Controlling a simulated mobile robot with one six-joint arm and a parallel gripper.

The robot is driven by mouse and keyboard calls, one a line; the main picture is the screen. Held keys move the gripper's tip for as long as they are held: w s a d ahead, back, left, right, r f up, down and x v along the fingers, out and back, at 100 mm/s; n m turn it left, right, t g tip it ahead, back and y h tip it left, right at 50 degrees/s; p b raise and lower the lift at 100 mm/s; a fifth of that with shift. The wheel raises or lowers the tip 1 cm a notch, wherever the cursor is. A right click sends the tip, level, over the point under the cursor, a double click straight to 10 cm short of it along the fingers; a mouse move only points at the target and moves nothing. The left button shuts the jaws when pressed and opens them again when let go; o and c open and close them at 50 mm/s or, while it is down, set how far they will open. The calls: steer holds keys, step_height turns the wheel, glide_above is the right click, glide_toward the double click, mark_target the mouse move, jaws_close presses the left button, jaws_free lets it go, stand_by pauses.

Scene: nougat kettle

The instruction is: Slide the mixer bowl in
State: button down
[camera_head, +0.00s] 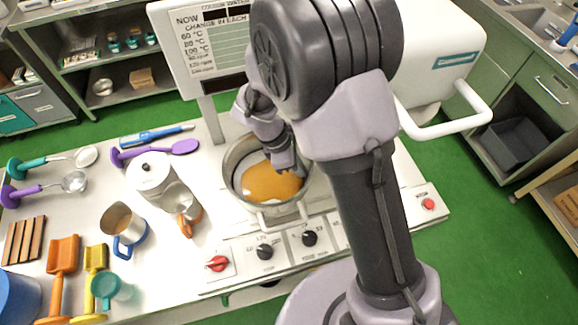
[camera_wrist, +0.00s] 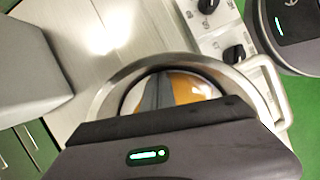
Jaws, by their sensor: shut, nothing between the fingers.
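The steel mixer bowl (camera_head: 233,184) sits on the metal worktop, below the mixer's white head. It holds an orange-brown mass (camera_head: 270,182) with some white at its edge. My gripper (camera_head: 284,166) reaches down over the bowl, and its fingers look closed with nothing visible between them. In the wrist view the bowl's rim (camera_wrist: 100,92) curves around my gripper (camera_wrist: 152,92), with a handle (camera_wrist: 277,88) on the right side. Whether the fingertips touch the bowl or its contents is hidden.
The white mixer arm (camera_head: 440,130) is at the upper right. Control knobs (camera_head: 264,252) line the front panel, with a red button (camera_head: 428,204) to the right. A sign (camera_head: 205,50) stands behind.

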steer(key=w+d+p, duration=0.1)
steer(key=w+d, duration=0.1)
steer(key=d, duration=0.6)
steer(key=shift+d+p, duration=0.3)
steer(key=shift+d, duration=0.1)
